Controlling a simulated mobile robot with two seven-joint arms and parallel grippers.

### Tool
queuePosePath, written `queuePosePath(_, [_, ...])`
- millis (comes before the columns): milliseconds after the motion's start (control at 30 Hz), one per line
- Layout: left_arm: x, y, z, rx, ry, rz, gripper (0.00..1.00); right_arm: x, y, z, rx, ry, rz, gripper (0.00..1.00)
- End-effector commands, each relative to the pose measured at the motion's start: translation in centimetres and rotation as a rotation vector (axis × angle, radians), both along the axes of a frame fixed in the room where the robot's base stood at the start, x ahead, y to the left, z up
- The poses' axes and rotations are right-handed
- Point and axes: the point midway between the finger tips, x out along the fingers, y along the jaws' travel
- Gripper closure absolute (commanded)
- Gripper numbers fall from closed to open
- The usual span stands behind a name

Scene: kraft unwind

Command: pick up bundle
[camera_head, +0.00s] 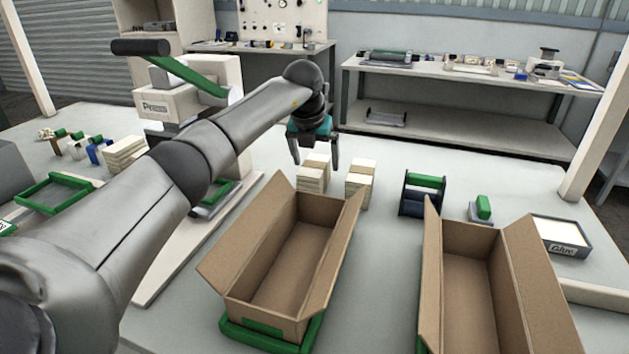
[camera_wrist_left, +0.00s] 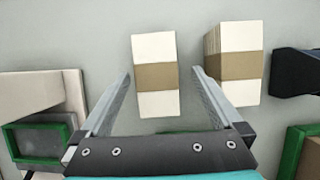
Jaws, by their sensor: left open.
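Two bundles, cream stacks with a brown kraft band, stand side by side on the table behind the open boxes. The left bundle (camera_head: 312,176) also shows in the left wrist view (camera_wrist_left: 155,76), ahead of and between the fingers. The right bundle (camera_head: 359,182) shows in the wrist view (camera_wrist_left: 236,66), just beyond the right finger. My left gripper (camera_head: 315,162) is open and empty, above the left bundle with its fingers pointing down. In the wrist view its fingertips (camera_wrist_left: 160,72) lie on either side of that bundle. My right gripper is not in view.
Two open cardboard boxes, left (camera_head: 287,262) and right (camera_head: 476,290), stand in front. A press (camera_head: 180,95) stands left. A dark holder with green (camera_head: 422,194), a green-handled tool (camera_head: 482,208) and a glue tray (camera_head: 562,236) are on the right. More stacks (camera_head: 124,153) lie left.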

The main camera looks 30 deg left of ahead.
Motion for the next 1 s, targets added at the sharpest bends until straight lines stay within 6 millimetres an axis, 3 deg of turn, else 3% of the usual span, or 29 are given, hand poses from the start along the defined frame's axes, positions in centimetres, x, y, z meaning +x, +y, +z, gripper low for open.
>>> queuePosePath(600, [1.5, 0.8, -4.6, -0.002, 0.001, 0.001, 0.00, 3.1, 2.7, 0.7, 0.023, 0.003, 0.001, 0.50])
queuePosePath(1000, [1.7, 1.0, -5.0, 0.000, -0.001, 0.000, 0.00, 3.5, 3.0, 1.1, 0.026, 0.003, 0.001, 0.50])
